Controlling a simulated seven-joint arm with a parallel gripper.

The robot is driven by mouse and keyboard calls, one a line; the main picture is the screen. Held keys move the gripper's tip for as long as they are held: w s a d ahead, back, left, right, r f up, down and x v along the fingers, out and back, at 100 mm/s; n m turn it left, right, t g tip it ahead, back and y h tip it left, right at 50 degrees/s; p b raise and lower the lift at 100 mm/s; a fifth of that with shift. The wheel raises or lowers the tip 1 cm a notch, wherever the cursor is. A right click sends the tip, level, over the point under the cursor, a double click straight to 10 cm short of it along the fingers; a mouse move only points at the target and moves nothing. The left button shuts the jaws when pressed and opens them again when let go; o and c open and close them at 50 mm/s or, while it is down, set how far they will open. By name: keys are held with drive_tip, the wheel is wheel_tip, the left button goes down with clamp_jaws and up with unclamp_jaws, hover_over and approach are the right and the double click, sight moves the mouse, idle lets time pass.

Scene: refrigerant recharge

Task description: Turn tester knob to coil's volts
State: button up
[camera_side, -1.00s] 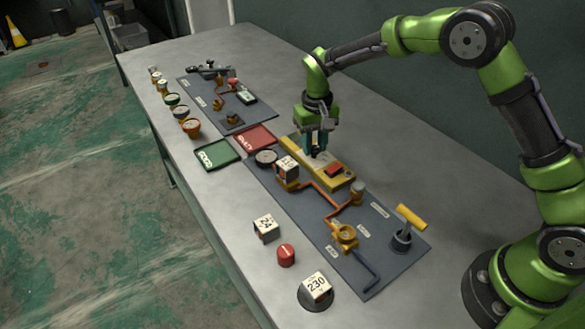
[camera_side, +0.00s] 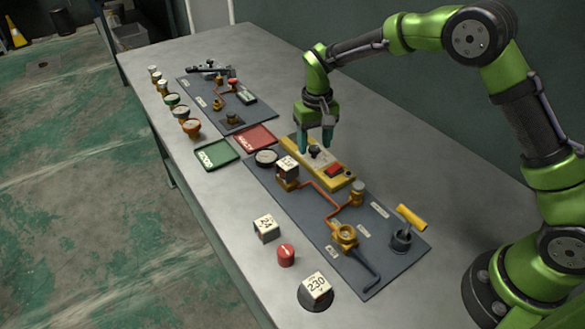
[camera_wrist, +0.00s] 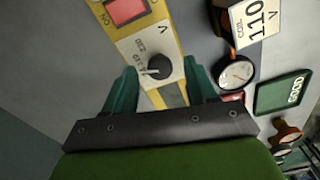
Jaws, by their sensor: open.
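The yellow tester (camera_side: 338,178) lies on the grey board, and its black knob (camera_side: 315,150) also shows in the wrist view (camera_wrist: 158,67). The knob sits on a white dial plate (camera_wrist: 138,55) with small printed settings and a V; I cannot tell surely which setting it points at. The coil block (camera_side: 287,168) reads 110 V in the wrist view (camera_wrist: 256,20). My gripper (camera_side: 316,142) is open and empty above the knob. In the wrist view its teal fingers (camera_wrist: 158,74) stand on either side of the knob, apart from it.
A red ON switch (camera_wrist: 125,10) is beside the dial. A round gauge (camera_side: 266,157), a green GOOD tray (camera_side: 217,155) and a red tray (camera_side: 254,138) are near. Blocks marked 24 (camera_side: 266,227) and 230 (camera_side: 316,288) stand at the front.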

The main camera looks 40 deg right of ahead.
sight(316, 148)
wheel_tip(316, 148, up, 16)
idle(0.4)
drive_tip(key=shift+w+r, duration=0.1)
drive_tip(key=s+d+r+t, duration=0.1)
drive_tip(key=s+t, duration=0.1)
drive_tip(key=s, duration=0.7)
drive_tip(key=s+d+r+m+t+y, duration=0.1)
drive_tip(key=s+t, duration=0.1)
drive_tip(key=s, duration=0.7)
drive_tip(key=s+d+r+t+y, duration=0.1)
drive_tip(key=s+d+t, duration=0.1)
drive_tip(key=s, duration=0.6)
drive_tip(key=shift+s+t, duration=0.4)
drive_tip(key=shift+t, duration=0.2)
drive_tip(key=shift+d, duration=0.1)
drive_tip(key=shift+c, duration=0.2)
